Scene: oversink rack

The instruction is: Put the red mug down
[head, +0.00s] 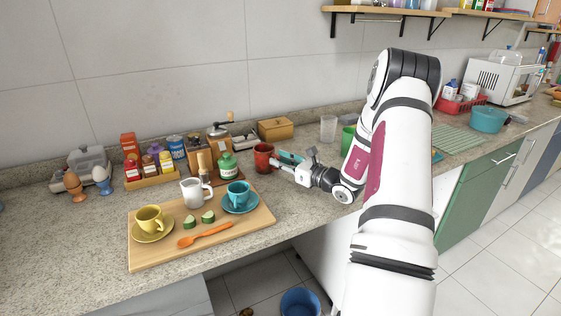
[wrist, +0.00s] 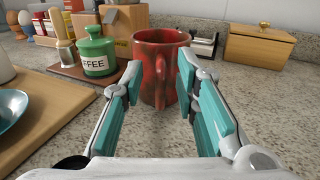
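The red mug (head: 263,157) stands upright on the counter, just right of the green coffee jar (head: 228,167). In the wrist view the mug (wrist: 148,52) is straight ahead, with its handle towards me. My gripper (head: 283,164) is at the mug's right side in the head view. In the wrist view my gripper (wrist: 159,76) has its teal-padded fingers spread apart, one on each side of the handle. Nothing is clamped between them. The far side of the mug is hidden.
A wooden board (head: 262,217) with a yellow cup (head: 149,217), a white mug (head: 192,191) and a teal cup (head: 238,192) lies at the front left. A wooden box (head: 275,129) stands behind the mug. In the wrist view, bare counter (wrist: 262,108) lies right of the fingers.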

